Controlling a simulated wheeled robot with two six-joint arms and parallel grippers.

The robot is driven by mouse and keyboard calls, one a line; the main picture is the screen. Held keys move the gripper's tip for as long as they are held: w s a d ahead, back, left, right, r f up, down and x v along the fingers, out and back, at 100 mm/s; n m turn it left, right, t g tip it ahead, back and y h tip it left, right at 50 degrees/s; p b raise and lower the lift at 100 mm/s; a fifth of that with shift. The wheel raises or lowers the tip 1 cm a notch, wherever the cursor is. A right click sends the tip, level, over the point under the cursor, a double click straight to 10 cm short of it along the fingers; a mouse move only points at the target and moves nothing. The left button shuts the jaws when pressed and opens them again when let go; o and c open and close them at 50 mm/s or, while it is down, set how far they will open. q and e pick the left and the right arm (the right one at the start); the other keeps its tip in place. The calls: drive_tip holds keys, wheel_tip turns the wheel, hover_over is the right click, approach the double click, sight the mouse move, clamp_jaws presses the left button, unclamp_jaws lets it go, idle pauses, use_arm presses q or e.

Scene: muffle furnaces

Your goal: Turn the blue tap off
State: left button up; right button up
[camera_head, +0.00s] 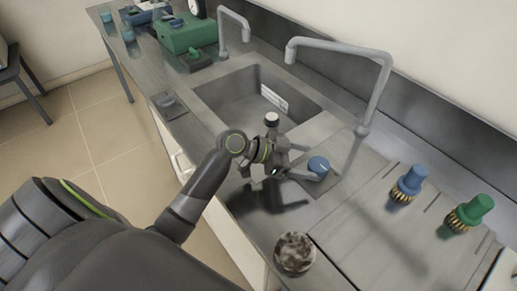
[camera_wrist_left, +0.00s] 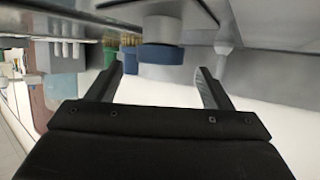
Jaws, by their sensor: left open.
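The blue tap knob (camera_head: 318,165) sits on a grey base on the counter, in front of the tall right-hand spout (camera_head: 378,85). It also shows in the left wrist view, as a round blue cap (camera_wrist_left: 162,54) below a grey body; that view looks upside down. My left gripper (camera_head: 301,164) is open and empty beside the knob, on its left in the head view. In the left wrist view the knob lies ahead, between the lines of the two gripper fingers (camera_wrist_left: 160,74). I cannot tell whether any finger touches it. My right gripper is not in view.
A sink (camera_head: 240,98) lies behind my gripper, with a second spout (camera_head: 233,30). A blue-topped brush (camera_head: 409,182) and a green-topped brush (camera_head: 470,213) stand at the right. A round mottled object (camera_head: 295,252) sits near the front edge. Green equipment (camera_head: 187,35) stands at the far left.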

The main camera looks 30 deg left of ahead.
use_arm(q)
drive_tip(key=b+v, duration=0.2)
drive_tip(key=v, duration=1.1)
drive_tip(key=shift+s+a+r, duration=0.15)
drive_tip(key=shift+s+a, duration=0.05)
drive_tip(key=shift+a, duration=0.1)
